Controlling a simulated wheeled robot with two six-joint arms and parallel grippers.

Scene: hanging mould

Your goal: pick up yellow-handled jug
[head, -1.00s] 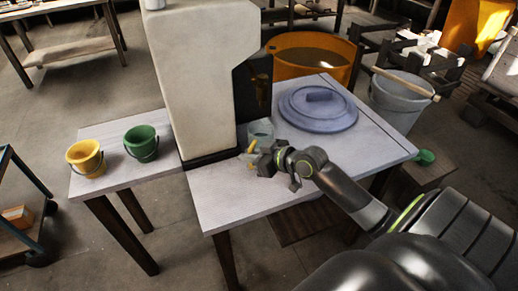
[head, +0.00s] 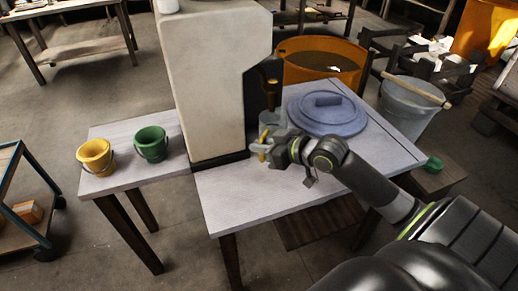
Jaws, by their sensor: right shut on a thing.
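The jug (head: 271,119) is a small grey vessel with a yellow handle (head: 263,134). It is beside the dark front of the tall cream machine, below its spout. My right gripper (head: 263,147) comes in from the right and is shut on the jug's handle. The gripper and wrist hide part of the jug's lower side. I cannot clearly tell whether the jug's base touches the table. My left gripper is not in view.
The cream machine (head: 208,80) stands left of the jug. A blue-grey lid (head: 335,118) lies on the white table (head: 250,205). Yellow (head: 95,158) and green (head: 151,145) buckets stand on the left table. Behind are an orange tub (head: 300,72) and a grey bucket (head: 402,108).

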